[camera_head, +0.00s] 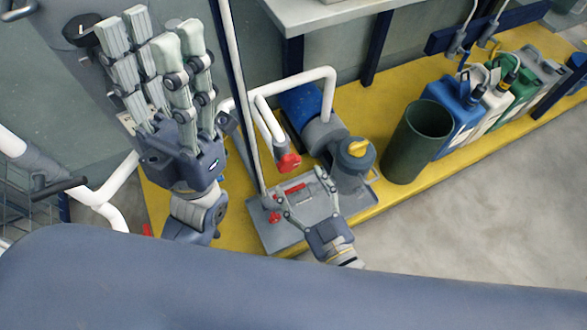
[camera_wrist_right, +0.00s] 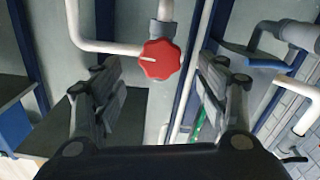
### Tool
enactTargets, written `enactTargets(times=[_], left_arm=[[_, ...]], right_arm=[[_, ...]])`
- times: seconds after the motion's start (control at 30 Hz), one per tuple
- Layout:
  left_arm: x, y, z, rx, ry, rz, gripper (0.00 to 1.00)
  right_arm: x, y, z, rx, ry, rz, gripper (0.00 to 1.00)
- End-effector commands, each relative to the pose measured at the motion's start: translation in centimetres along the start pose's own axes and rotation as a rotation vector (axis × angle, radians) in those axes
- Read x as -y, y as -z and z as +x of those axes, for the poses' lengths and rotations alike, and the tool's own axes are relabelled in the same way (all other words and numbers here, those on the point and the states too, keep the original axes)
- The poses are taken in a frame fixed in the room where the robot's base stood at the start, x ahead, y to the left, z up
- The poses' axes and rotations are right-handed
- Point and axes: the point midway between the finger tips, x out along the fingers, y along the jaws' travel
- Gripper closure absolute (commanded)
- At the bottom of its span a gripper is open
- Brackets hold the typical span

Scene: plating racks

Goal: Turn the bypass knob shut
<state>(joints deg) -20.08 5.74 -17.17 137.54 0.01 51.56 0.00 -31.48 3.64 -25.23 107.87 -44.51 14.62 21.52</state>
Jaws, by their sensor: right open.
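A red lobed knob (camera_head: 289,162) sits on the end of a white pipe beside the blue pump, probably the bypass knob. In the right wrist view the red knob (camera_wrist_right: 161,60) faces me, with a pale mark on its left part. My right gripper (camera_head: 307,190) is open and empty below the knob. In its wrist view the fingers (camera_wrist_right: 161,82) stand on either side of the knob, apart from it. My left gripper (camera_head: 150,35) is raised at the upper left, away from the knob; its finger gap is unclear.
A blue and grey pump (camera_head: 305,105) with a yellow-topped grey canister (camera_head: 354,165) stands right of the knob. A grey tray (camera_head: 330,205) with red parts lies below. A dark green bin (camera_head: 405,155) and several jugs (camera_head: 460,110) stand further right.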

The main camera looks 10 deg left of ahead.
Motion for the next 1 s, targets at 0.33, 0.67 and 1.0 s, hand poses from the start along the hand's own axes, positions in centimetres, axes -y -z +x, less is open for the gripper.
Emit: enactTargets(times=[0.33, 0.67, 1.0], left_arm=[[0.0, 0.0, 0.0, 0.0, 0.0, 0.0, 0.6], [0.0, 0.0, 0.0, 0.0, 0.0, 0.0, 0.6], [0.0, -0.1, -0.3, 0.001, 0.0, -0.001, 0.6]], right_arm=[[0.0, 0.0, -4.8, 0.001, 0.0, 0.0, 0.33], [0.0, 0.0, -5.3, -0.001, 0.0, 0.0, 0.33], [1.6, -0.9, -4.5, 0.045, 0.068, 0.06, 0.33]])
